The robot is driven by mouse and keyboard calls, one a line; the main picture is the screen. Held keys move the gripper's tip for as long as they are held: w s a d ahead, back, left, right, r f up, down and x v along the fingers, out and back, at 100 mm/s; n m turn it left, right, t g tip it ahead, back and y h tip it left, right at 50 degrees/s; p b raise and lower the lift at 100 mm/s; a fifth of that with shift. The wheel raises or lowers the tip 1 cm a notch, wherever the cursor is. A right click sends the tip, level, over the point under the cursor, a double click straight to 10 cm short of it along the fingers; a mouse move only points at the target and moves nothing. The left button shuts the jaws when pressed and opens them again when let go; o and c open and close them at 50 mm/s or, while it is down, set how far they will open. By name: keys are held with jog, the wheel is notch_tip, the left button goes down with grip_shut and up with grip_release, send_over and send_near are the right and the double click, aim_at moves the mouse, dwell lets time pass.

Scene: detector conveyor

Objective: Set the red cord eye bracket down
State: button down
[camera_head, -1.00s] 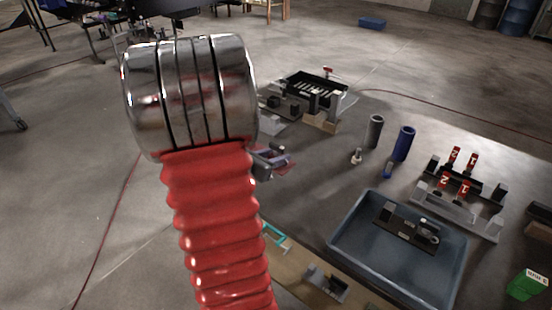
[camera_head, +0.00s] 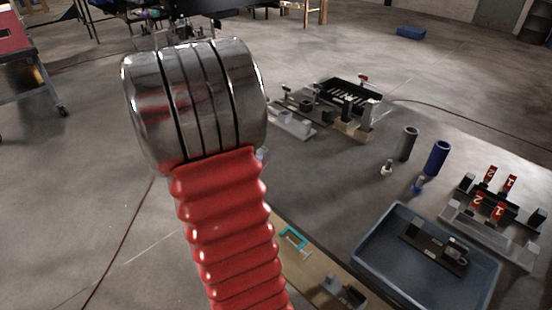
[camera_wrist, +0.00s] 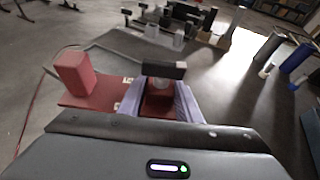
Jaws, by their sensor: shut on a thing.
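The red cord eye bracket (camera_wrist: 73,74) shows at the left of the wrist view. It has an upright red block at one end of a flat red plate. My gripper (camera_wrist: 160,98) is shut on its other end, with a pale purple-grey finger on each side of a red part. A dark bar crosses just beyond the fingers and hides some of the bracket. In the head view the bracket and gripper are hidden behind my arm. I cannot tell how high the bracket is above the surface below.
A blue-grey tray (camera_head: 376,262) holds a dark fixture (camera_head: 432,243). Black and grey fixtures (camera_head: 350,92) stand farther back. A dark tube (camera_head: 407,144) and a blue tube (camera_head: 437,157) stand upright. A teal frame (camera_head: 294,239) lies near my arm.

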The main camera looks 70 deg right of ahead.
jog(key=w+a+n+t+y, duration=0.3)
jog(key=w+a+n+t, duration=0.55)
jog(key=w+a, duration=1.35)
jog(key=w+a+n+t+y, duration=0.2)
jog(key=a+n+y, duration=0.1)
jog(key=a, duration=1)
jog(key=w+a+n+t+y, duration=0.2)
jog(key=w+a+n+y, duration=0.1)
jog(key=a, duration=0.9)
jog(key=shift+w+a+f+y, duration=0.25)
jog(key=shift+w+a+y, duration=0.05)
jog(key=shift+a, duration=0.05)
jog(key=shift+t, duration=0.25)
jog(key=shift+s, duration=0.15)
